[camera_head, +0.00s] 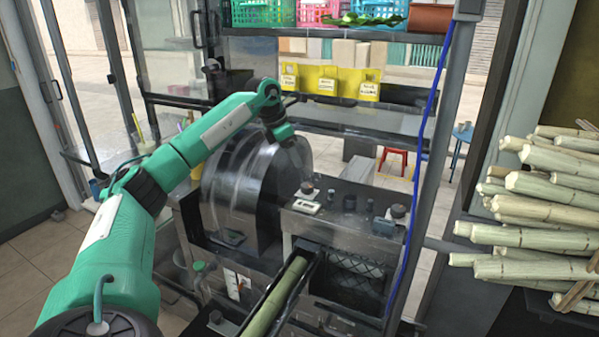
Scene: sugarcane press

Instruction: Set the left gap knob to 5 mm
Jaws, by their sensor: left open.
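The press (255,195) stands in the middle, with a large dark round drum or cover on its left. On its top deck is a dark knob with a reddish part (307,187) at the left, and a similar one (397,211) at the right. A small pale display or label (306,207) lies just in front of the left knob; its reading is too small to make out. My left gripper (289,143) is open, above and behind the left knob and apart from it. Its fingers are small and hard to see. My right gripper is not in view.
A sugarcane stalk (277,298) lies in the feed chute in front of the press. A pile of cane (545,215) is at the right. A post with a blue cable (430,120) stands right of the press. A shelf with baskets (320,30) hangs behind.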

